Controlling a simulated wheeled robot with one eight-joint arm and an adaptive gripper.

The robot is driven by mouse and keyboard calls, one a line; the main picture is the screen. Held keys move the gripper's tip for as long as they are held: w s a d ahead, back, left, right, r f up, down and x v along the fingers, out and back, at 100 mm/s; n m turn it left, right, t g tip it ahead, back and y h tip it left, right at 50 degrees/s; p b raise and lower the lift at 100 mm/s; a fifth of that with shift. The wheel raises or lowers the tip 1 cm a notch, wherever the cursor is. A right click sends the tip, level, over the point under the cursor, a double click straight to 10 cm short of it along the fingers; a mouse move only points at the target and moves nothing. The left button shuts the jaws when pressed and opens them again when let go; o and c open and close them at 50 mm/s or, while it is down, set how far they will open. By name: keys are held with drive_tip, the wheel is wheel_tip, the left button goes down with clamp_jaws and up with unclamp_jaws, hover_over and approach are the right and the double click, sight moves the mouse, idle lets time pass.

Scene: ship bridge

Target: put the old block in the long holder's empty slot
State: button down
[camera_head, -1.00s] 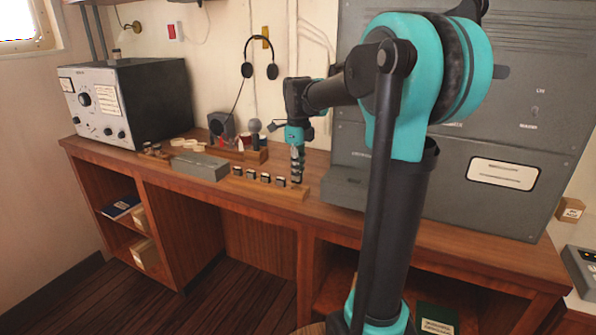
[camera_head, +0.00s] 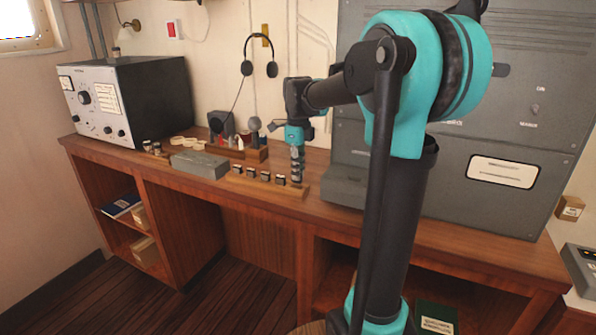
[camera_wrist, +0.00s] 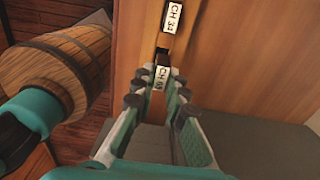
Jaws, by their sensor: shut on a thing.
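The long holder (camera_head: 290,191) is a low wooden bar near the front edge of the desk, with several small dark blocks with white tops standing in it. My gripper (camera_head: 297,177) points down over its right end. In the wrist view my gripper (camera_wrist: 159,92) is shut on a small block (camera_wrist: 160,77) with a white label that seems to start with "CH". Ahead of it a dark gap (camera_wrist: 163,50) shows, and beyond that a block labelled CH 34 (camera_wrist: 172,17). The held block's lower part is hidden, so I cannot tell whether it is seated.
A grey box (camera_head: 200,164) lies left of and behind the holder. A wooden rack (camera_head: 253,155) with a microphone-like thing stands behind. A large grey cabinet (camera_head: 470,130) rises to the right. A radio set (camera_head: 100,105) is at the left. A wooden tub (camera_wrist: 65,68) shows in the wrist view.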

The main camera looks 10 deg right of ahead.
sight(298, 183)
drive_tip(key=shift+f, duration=1.6)
idle(4.0)
drive_tip(key=c, duration=1.5)
unclamp_jaws()
drive_tip(key=shift+o, duration=0.2)
wheel_tip(298, 183, up, 12)
drive_tip(key=shift+r, duration=0.1)
